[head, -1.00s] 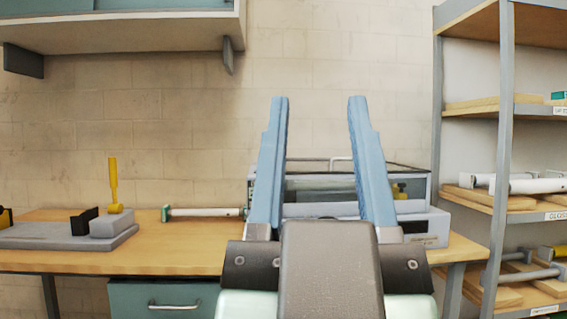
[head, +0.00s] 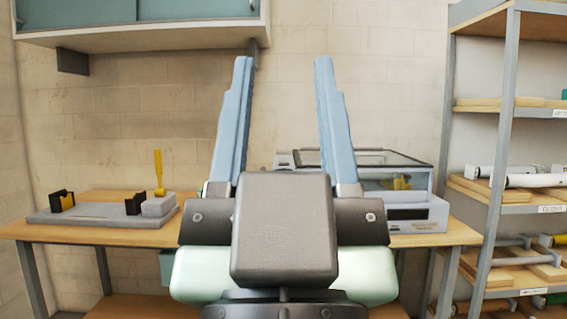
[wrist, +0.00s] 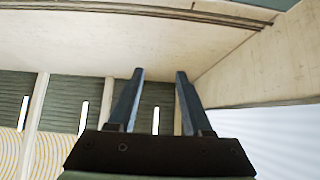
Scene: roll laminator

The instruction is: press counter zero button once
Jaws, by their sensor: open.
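The roll laminator (head: 420,212) is a grey machine with a clear lid, standing on the right part of the wooden bench. My gripper (head: 282,65) is open and empty, its blue fingers pointing up in front of the wall. My gripper and arm hide the left part of the laminator. I cannot make out the counter zero button. In the wrist view my gripper (wrist: 158,75) is open with nothing between its fingers, and the laminator is not in sight.
The bench (head: 80,231) holds a grey base with a yellow-handled tool (head: 159,172) at left. A shelf rack (head: 497,150) with rolls stands at right. A wall cabinet (head: 140,22) hangs at upper left. Wall space between cabinet and rack is clear.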

